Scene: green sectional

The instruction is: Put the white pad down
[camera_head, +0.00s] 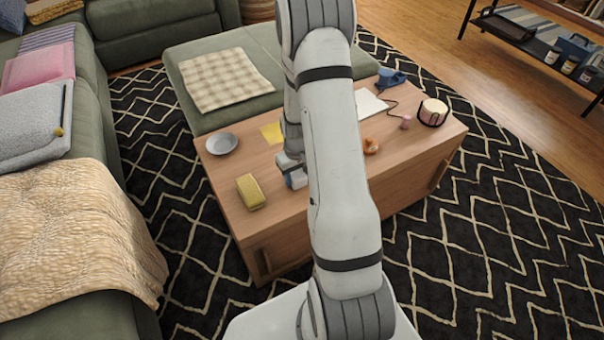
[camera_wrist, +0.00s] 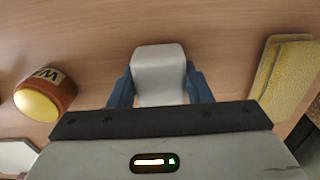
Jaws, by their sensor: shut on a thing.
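The white pad (camera_wrist: 158,68) sits between the two blue fingers of my gripper (camera_wrist: 158,88) in the wrist view, with the wooden table top behind it. My gripper is shut on it. In the head view my gripper (camera_head: 293,172) is low over the coffee table (camera_head: 285,215), partly behind my arm. A pale bit of the pad (camera_head: 298,180) shows there. I cannot tell whether the pad touches the table.
A yellow sponge-like block (camera_head: 250,191) lies left of my gripper, with a grey plate (camera_head: 221,143) and yellow paper (camera_head: 271,132) behind. Bare wood surrounds the pad.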

